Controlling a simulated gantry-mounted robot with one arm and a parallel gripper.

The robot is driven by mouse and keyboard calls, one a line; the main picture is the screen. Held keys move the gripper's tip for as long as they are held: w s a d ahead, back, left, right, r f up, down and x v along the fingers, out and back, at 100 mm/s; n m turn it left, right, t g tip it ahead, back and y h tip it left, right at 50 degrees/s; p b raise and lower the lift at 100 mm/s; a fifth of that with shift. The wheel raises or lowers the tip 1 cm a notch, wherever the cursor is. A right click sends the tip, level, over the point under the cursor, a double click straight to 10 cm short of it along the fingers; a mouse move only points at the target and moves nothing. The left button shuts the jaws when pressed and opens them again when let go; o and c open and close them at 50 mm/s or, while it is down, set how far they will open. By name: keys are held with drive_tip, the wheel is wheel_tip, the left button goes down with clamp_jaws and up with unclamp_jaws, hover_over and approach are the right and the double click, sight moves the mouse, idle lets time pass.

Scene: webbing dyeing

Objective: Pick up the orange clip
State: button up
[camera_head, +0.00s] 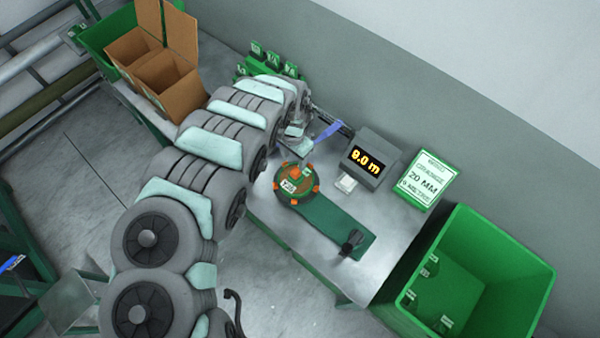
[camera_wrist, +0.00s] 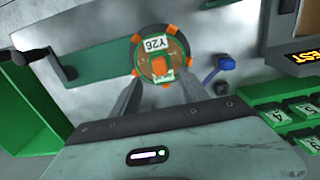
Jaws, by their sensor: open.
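The orange clip (camera_wrist: 160,64) appears as a small orange block on the face of the round brown and green webbing roll (camera_wrist: 181,48). In the head view it seems to be the orange patch (camera_head: 295,172) on the roll's top, beside a white label. Several other orange tabs stand around the roll's rim. My gripper (camera_wrist: 160,88) is open, its two grey fingers pointing toward the roll with the clip between their lines. In the head view my gripper (camera_head: 303,152) is just behind and above the roll. Nothing shows between the fingers; the exact gap to the clip is unclear.
A green plate with a black crank handle (camera_head: 351,243) extends from the roll across the metal bench (camera_head: 388,268). A display (camera_head: 367,160) and a sign (camera_head: 427,179) stand behind. A blue lever (camera_wrist: 226,63) is close by. A green bin (camera_head: 535,285) stands right, cardboard boxes (camera_head: 170,85) left.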

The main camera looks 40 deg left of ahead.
hover_over(296, 170)
drive_tip(key=f, duration=0.4)
drive_tip(key=shift+s, duration=0.35)
drive_tip(key=shift+w+d+f, duration=0.1)
drive_tip(key=shift+w+f, duration=0.05)
drive_tip(key=shift+f, duration=0.7)
drive_tip(key=shift+w+f, duration=0.15)
drive_tip(key=shift+f, duration=1.7)
clamp_jaws()
